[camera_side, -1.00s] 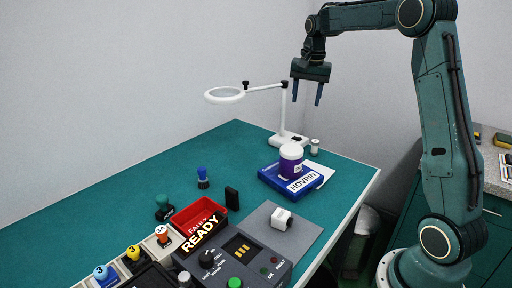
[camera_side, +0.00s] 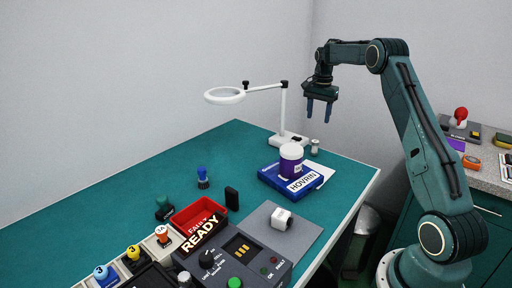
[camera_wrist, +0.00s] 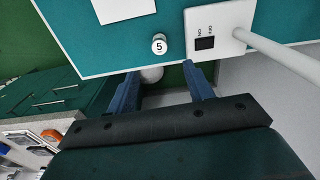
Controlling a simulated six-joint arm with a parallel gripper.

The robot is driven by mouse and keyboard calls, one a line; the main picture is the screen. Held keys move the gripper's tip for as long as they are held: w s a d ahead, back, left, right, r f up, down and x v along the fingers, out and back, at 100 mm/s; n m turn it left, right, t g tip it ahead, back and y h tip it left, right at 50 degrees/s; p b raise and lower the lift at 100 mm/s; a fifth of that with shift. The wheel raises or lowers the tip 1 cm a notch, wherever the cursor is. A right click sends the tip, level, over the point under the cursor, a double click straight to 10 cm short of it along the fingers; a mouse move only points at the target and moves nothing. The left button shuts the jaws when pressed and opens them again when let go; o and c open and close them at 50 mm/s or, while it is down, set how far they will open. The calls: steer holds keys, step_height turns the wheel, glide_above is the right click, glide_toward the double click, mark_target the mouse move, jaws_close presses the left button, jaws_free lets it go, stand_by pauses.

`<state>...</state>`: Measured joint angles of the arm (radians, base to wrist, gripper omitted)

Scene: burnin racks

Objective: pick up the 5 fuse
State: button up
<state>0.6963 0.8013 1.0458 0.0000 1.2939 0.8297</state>
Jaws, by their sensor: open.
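The 5 fuse (camera_wrist: 159,44) shows in the wrist view as a small round white top marked 5, standing on the teal table near its edge. In the side view, a small pale upright cylinder (camera_side: 314,147) beside the lamp base appears to be the same fuse. My gripper (camera_side: 319,118) is open and empty, above the table's far right part. In the wrist view, the gap between my two blue fingers (camera_wrist: 161,72) lies just below the fuse in the picture. Nothing touches the fuse.
The magnifier lamp's white base (camera_side: 289,138) stands close to the fuse, with its arm rising above. A blue HOVRIN box (camera_side: 270,179) with a purple jar (camera_side: 291,164) on it is nearby. The READY tester (camera_side: 230,262) and red bin (camera_side: 182,217) are farther off.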

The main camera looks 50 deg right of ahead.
mark_target(315, 141)
steer(key=shift+f, duration=4.2)
steer(key=shift+f, duration=0.1)
steer(key=shift+f, duration=2.5)
steer(key=c, duration=1.1)
